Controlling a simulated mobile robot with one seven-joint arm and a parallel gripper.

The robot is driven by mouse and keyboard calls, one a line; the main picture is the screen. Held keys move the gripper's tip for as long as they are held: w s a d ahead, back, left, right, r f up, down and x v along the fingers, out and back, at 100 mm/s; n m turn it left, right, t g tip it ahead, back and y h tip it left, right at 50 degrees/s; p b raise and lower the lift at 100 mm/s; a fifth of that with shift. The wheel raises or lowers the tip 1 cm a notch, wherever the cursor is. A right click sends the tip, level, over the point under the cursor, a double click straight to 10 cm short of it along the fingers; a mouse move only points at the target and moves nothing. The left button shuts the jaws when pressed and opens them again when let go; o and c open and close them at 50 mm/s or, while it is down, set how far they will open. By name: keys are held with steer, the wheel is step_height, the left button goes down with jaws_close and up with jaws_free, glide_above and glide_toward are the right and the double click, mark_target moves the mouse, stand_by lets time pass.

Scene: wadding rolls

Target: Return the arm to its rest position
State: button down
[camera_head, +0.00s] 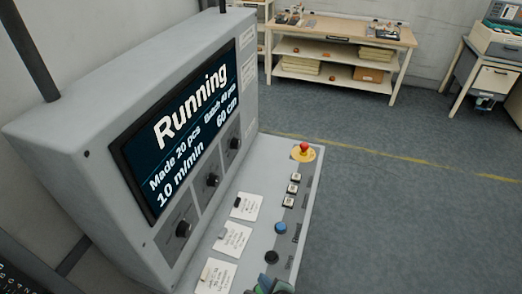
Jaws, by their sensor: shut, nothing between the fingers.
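The tip of my gripper (279,287) seems to be the small dark blue-grey shape at the bottom edge, over the near end of a control panel (295,250). It is beside or over something green, and I cannot tell if they touch. The rest of the gripper and the arm are out of the frame. Nothing shows held in it.
A grey console with a screen (185,125) reading "Running" stands at the left. Its panel bears a red emergency button (303,149), a blue button (280,228) and paper notes (232,239). A workbench (340,34) and a table (490,57) stand behind. Open floor (420,220) lies right.

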steer(key=w+r+n+t+h+b, duration=0.1)
steer(key=w+r+n+t+b, duration=0.2)
steer(key=w+r, duration=0.5)
steer(key=w+r+n+t+b, duration=0.15)
steer(key=w+r+n, duration=0.25)
steer(key=r, duration=0.7)
step_height(320, 180, up, 19)
steer(key=n+t+b, duration=0.2)
steer(key=n+t, duration=0.4)
steer(key=s+r+n+t+h+b, duration=0.1)
steer(key=s+r+n+t, duration=0.3)
steer(key=s+r, duration=0.5)
steer(key=s+r+n+t+h+b, duration=0.1)
steer(key=s+r+n+t+b, duration=0.2)
steer(key=s+r, duration=0.6)
step_height(320, 180, up, 8)
steer(key=shift+a+r+n+t+h, duration=0.1)
steer(key=shift+a+n+t+h, duration=0.3)
steer(key=shift+n+t, duration=0.55)
steer(key=shift+s, duration=0.1)
